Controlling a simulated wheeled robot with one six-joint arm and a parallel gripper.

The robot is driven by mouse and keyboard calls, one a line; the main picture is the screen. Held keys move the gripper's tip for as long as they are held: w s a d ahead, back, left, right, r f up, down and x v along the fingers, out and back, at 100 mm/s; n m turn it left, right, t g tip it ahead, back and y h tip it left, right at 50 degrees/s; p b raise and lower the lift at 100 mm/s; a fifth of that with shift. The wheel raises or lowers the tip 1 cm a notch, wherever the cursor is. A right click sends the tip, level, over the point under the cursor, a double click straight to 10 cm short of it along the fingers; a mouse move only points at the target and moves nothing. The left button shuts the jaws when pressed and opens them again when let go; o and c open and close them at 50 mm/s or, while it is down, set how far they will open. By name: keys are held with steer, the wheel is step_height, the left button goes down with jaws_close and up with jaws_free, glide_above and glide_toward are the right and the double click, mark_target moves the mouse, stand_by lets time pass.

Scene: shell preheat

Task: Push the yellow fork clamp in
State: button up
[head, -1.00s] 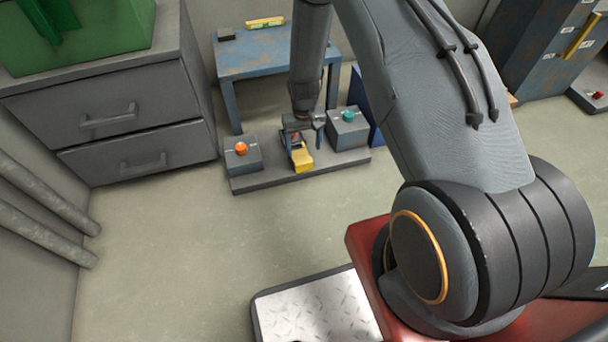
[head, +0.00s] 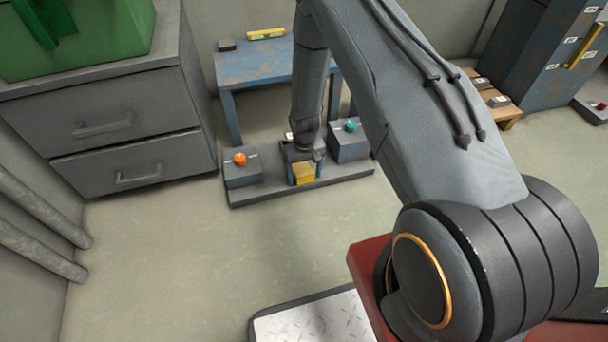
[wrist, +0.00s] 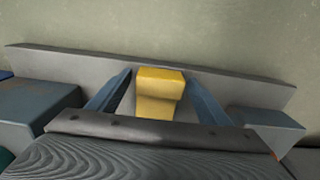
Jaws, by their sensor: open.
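The yellow fork clamp (head: 304,174) sits on a low grey base plate (head: 265,197) on the floor, between two button boxes. It also shows in the wrist view as a stepped yellow block (wrist: 159,92). My gripper (head: 303,178) is open, with its two blue-grey fingers on either side of the clamp. In the wrist view my gripper (wrist: 158,95) has a clear gap between each finger and the clamp. The palm hides the near part of the clamp, so I cannot tell whether anything touches it.
An orange button (head: 240,159) tops the left box, and a teal button (head: 351,126) tops the right box. A worn blue table (head: 255,66) stands behind. A grey drawer cabinet (head: 120,125) is at the left. The floor in front of the plate is clear.

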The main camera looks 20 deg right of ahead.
mark_target(301, 167)
steer(key=shift+c, duration=0.4)
steer(key=c, duration=1.4)
steer(key=w+b, duration=0.1)
steer(key=w, duration=0.3)
steer(key=shift+w+b, duration=0.15)
steer(key=shift+b, duration=0.25)
steer(key=shift+w+r, duration=0.1)
steer(key=shift+w, duration=0.3)
steer(key=o, duration=1.5)
step_height(301, 167, up, 8)
steer(key=p, duration=0.3)
